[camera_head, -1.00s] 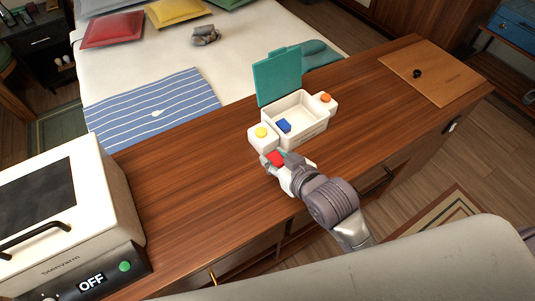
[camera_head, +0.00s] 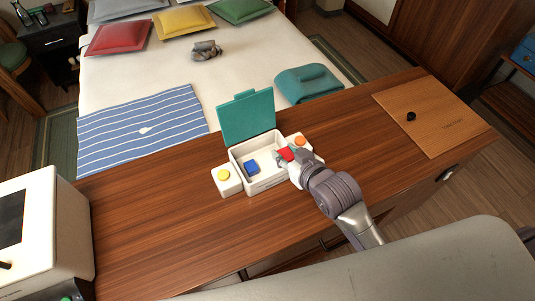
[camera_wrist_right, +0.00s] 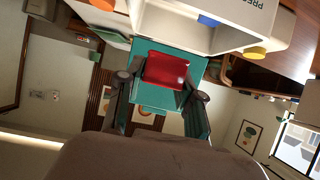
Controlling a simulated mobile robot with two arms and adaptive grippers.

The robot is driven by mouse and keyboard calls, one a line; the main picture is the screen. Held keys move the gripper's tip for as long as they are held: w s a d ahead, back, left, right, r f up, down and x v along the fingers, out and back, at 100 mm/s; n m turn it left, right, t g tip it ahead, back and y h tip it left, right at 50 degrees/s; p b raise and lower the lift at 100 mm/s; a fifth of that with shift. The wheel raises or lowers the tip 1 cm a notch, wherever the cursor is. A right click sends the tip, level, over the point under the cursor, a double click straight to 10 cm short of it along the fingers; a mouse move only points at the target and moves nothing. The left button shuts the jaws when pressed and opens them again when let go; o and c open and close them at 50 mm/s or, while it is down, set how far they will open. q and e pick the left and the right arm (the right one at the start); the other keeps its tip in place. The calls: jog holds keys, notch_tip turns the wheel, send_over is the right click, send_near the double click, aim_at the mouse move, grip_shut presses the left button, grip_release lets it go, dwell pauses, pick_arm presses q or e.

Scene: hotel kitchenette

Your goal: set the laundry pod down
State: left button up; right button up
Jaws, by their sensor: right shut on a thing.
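My right gripper (camera_head: 287,156) is shut on a red laundry pod (camera_head: 284,153). It holds the pod at the right side of the open white box (camera_head: 262,184); I cannot tell how high above the rim. In the right wrist view the red pod (camera_wrist_right: 165,71) sits between the two dark fingers, with the white box (camera_wrist_right: 178,28) beyond it. The teal lid (camera_head: 247,118) stands open at the back. My left gripper is not in view.
White blocks flank the box, one with a yellow button (camera_head: 224,174), one with an orange button (camera_head: 299,142) partly behind my gripper. A wooden board (camera_head: 440,120) with a black knob lies at the right. A white appliance (camera_head: 45,235) stands at the left. The counter between is clear.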

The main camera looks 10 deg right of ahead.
jog(key=w+a+f, duration=0.1)
jog(key=w, duration=0.1)
jog(key=w+a+f, duration=0.1)
jog(key=w+f, duration=0.1)
jog(key=w+a+f, duration=0.2)
jog(key=shift+w+p, duration=0.25)
jog(key=shift+p, duration=0.1)
notch_tip(320, 180, down, 3)
jog(key=shift+s+f, duration=0.1)
jog(key=shift+f, duration=0.05)
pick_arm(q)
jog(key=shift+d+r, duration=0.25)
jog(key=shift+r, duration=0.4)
pick_arm(e)
jog(key=shift+f, duration=0.15)
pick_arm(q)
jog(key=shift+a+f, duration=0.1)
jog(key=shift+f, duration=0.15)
pick_arm(e)
jog(key=shift+d+f, duration=0.1)
jog(key=shift+f, duration=0.45)
jog(key=o, duration=0.9)
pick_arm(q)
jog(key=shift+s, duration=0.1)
